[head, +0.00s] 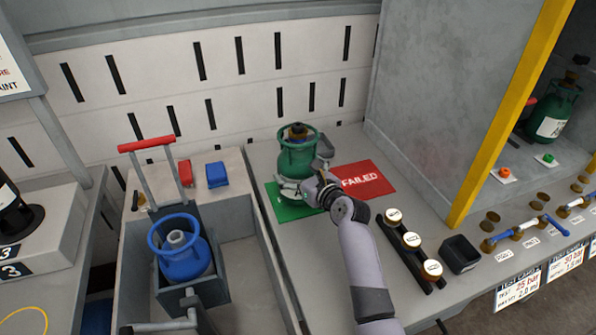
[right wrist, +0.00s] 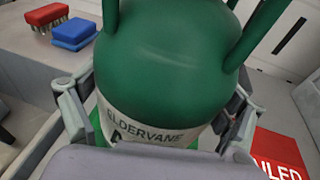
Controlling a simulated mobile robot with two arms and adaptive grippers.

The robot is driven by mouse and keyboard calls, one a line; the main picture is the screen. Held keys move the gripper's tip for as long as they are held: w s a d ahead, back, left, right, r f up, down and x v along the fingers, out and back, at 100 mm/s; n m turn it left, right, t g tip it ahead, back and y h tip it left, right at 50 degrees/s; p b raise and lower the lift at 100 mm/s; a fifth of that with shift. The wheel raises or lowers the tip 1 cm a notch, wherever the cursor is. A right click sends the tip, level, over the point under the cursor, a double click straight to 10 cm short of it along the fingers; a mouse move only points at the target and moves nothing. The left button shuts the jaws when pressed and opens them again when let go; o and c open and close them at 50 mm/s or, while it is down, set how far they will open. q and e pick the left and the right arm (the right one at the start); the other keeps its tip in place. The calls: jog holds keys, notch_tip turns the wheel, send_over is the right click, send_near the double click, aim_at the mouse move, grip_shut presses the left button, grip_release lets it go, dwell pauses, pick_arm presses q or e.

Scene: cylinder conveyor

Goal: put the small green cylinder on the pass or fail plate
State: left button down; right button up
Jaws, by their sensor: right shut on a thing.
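The small green cylinder (head: 296,160) has a round collar on top and stands upright over the green plate (head: 285,206). It also fills the right wrist view (right wrist: 165,60), where its white label reads ELDERVANE. My right gripper (head: 311,188) is shut on the cylinder low on its body, with a finger on each side. The cylinder's base is hidden, so I cannot tell if it touches the plate. The red FAILED plate (head: 362,181) lies beside it to the right and is empty. My left gripper cannot be made out.
A blue cylinder (head: 185,259) stands on a red-handled trolley at the left. A black rack with several round caps (head: 411,241) and a black box (head: 460,253) are right of my arm. A yellow post (head: 515,110) rises beyond.

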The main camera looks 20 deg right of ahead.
jog(key=shift+w, duration=0.1)
pick_arm(q)
jog(key=shift+f, duration=0.4)
pick_arm(e)
jog(key=shift+r, duration=0.1)
jog(key=o, duration=1.5)
jog(key=shift+f, duration=0.45)
jog(key=shift+o, duration=1)
jog(key=shift+s+r, duration=0.1)
jog(key=shift+s, duration=0.15)
pick_arm(q)
jog(key=shift+r+p, duration=0.45)
jog(key=shift+r, duration=0.1)
pick_arm(e)
jog(key=v, duration=1.2)
